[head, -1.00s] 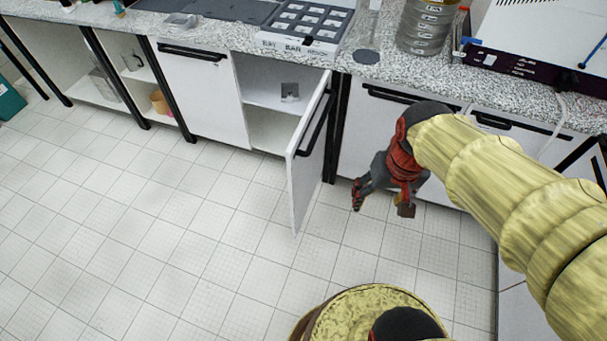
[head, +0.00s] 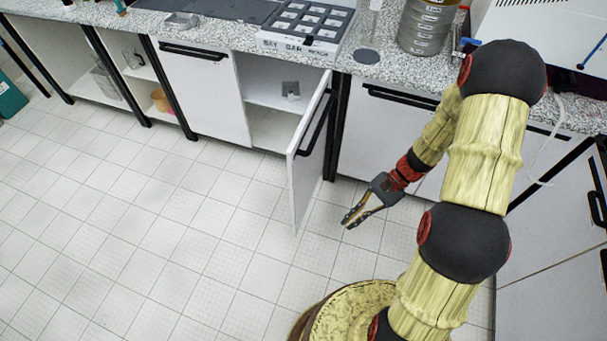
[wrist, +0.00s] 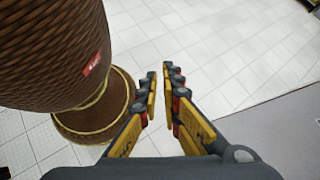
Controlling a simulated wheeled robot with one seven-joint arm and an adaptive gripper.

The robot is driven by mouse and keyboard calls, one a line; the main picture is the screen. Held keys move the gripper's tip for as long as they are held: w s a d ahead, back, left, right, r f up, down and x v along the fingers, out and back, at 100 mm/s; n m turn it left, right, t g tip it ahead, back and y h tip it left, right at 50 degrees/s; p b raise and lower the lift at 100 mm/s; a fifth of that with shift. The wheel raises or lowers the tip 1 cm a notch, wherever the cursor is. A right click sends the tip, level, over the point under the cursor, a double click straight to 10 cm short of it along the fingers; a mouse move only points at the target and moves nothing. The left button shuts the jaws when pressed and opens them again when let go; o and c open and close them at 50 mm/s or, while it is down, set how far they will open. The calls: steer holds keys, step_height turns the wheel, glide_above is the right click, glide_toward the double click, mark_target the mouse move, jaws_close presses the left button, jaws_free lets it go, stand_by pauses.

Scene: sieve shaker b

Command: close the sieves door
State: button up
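The sieves door (head: 308,160) is a white cabinet door with a black bar handle (head: 315,122). It is hinged on the right of its compartment and stands swung out into the room, well open. My gripper (head: 347,225) is to the right of the door and nearer to me, low over the floor, pointing down and left. It is apart from the door. In the wrist view, the fingers (wrist: 160,80) hold nothing and have a narrow gap between them, with floor showing through.
The open compartment (head: 272,95) has a shelf with a small grey item (head: 290,90). Above is a speckled counter (head: 215,38) with a sieve tray (head: 305,22) and a sieve stack (head: 425,25). The tiled floor (head: 150,240) left of the door is clear.

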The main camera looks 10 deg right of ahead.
steer(key=w+f+m+t+y, duration=0.1)
steer(key=f+m, duration=0.1)
steer(key=w+a+f+m+t+y, duration=0.1)
steer(key=f+y, duration=0.1)
steer(key=f, duration=0.1)
steer(key=w+a+f+m+t+y, duration=0.1)
steer(key=f+m, duration=0.1)
steer(key=f, duration=0.1)
steer(key=shift+w+f+m, duration=0.2)
steer(key=shift+w+m, duration=0.1)
steer(key=shift+w, duration=0.05)
jaws_close()
steer(key=m+t+y, duration=0.2)
steer(key=m+t, duration=0.5)
steer(key=t, duration=0.2)
glide_toward(295, 173)
steer(key=x, duration=0.2)
steer(key=b+x, duration=0.1)
steer(key=x, duration=0.1)
steer(key=b+x, duration=0.1)
steer(key=x, duration=0.1)
steer(key=shift+f, duration=0.35)
steer(key=shift+w+a+r, duration=0.1)
steer(key=shift+w+a, duration=0.2)
steer(key=shift+w, duration=0.05)
